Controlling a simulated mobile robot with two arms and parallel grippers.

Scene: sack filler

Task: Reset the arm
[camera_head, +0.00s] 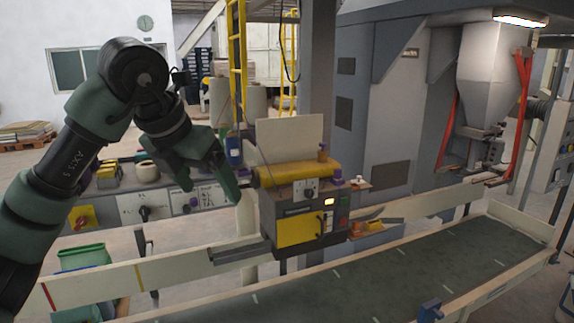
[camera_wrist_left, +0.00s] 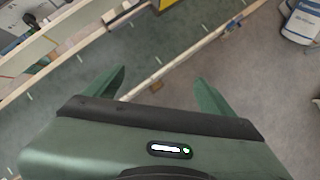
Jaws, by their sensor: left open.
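My left gripper (camera_head: 208,183) comes in from the left in the head view, raised in front of the bench and left of the yellow-and-grey machine. Its two green fingers are apart with nothing between them. In the left wrist view the gripper (camera_wrist_left: 160,90) also shows its fingers spread wide, with the conveyor's side rail and floor below. My right gripper does not show in either view.
A long conveyor (camera_head: 400,274) with low cream side rails runs across the front. The yellow-and-grey machine (camera_head: 302,215) stands behind it. A white-and-blue container (camera_wrist_left: 302,20) stands on the floor.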

